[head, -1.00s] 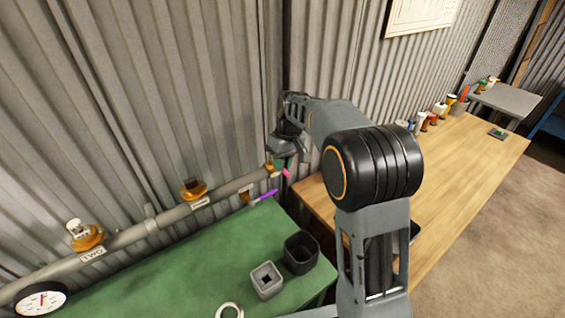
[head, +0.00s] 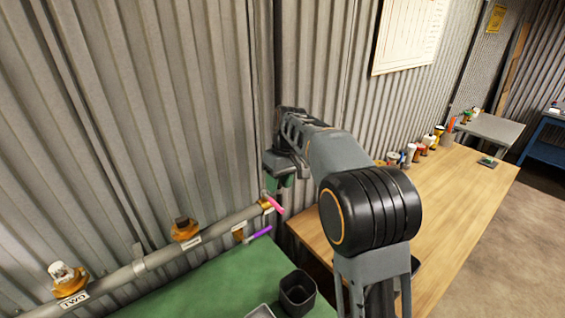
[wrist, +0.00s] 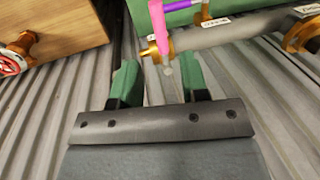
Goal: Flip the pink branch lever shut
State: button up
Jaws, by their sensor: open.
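The pink branch lever (head: 275,206) sits at the right end of the grey pipe, beside a brass fitting, in the head view. In the wrist view the pink lever (wrist: 158,30) runs down from the top edge, its lower end near the pipe's brass end. My gripper (head: 279,180) is just above the lever in the head view. In the wrist view my gripper (wrist: 162,78) is open, its green fingers apart and empty. The lever's end lies ahead of the gap between them; I cannot tell that either finger touches it.
A purple lever (head: 260,232) hangs below the pipe (head: 160,258). Brass outlets (head: 185,229) stand along the pipe to the left. The green bench (head: 215,278) holds a dark square cup (head: 297,292). A wooden table (head: 445,205) is at right; the corrugated wall is close behind.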

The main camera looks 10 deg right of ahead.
notch_tip(320, 180, up, 8)
jog(key=d, duration=0.1)
jog(key=shift+w+d, duration=0.2)
jog(key=shift+w, duration=0.1)
notch_tip(320, 180, down, 7)
jog(key=s+d+m+t, duration=0.1)
jog(key=s+m+t, duration=0.1)
jog(key=m, duration=0.1)
jog(key=s+d+f+m+t+h, duration=0.1)
jog(key=s, duration=0.9)
jog(key=s+f+m+t+h, duration=0.1)
jog(key=s+f+t, duration=0.1)
jog(key=s, duration=0.9)
jog(key=shift+d+f+t, duration=0.25)
jog(key=shift+d+t, duration=0.05)
jog(key=shift+d, duration=0.1)
